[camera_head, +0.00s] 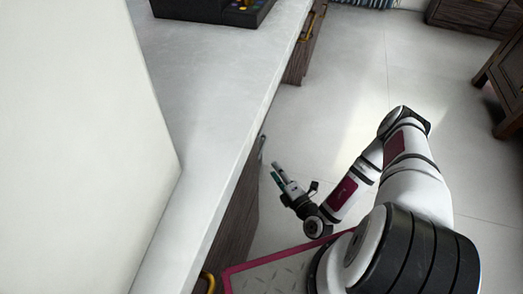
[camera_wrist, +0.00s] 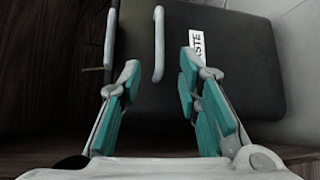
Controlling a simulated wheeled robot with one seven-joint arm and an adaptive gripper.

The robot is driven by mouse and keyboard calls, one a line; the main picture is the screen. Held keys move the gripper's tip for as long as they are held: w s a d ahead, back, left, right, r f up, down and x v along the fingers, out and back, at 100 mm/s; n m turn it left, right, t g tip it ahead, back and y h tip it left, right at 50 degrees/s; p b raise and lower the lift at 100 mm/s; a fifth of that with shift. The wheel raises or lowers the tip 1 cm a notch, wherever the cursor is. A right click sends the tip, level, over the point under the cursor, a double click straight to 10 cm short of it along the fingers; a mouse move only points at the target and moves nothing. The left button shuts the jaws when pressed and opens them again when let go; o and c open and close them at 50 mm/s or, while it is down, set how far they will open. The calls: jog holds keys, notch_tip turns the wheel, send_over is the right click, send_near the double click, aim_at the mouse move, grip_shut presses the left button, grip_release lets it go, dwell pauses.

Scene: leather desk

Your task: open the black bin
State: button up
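The black bin (camera_wrist: 235,75) fills much of the wrist view as a dark, rounded-edged panel. It carries a white label (camera_wrist: 197,42) on which the letters "STE" show. A pale bar handle (camera_wrist: 158,45) stands on the bin's face. My gripper (camera_wrist: 159,72) is open, its teal-padded fingers on either side of the handle's lower end in the picture, with gaps on both sides. In the head view my gripper (camera_head: 277,173) is beside the counter front, below the top. The bin's body is hidden there behind the counter edge.
A second pale bar handle (camera_wrist: 110,40) is left of the bin, on dark wood. In the head view a grey counter (camera_head: 215,95) runs along the left, with a black device (camera_head: 215,10) at its far end. A large white panel (camera_head: 75,130) stands on it. Open tiled floor (camera_head: 335,75) lies right.

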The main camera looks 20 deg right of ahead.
jog(key=b+x, duration=0.3)
jog(key=x, duration=0.8)
jog(key=shift+w+b, duration=0.25)
jog(key=shift+b, duration=0.1)
grip_shut()
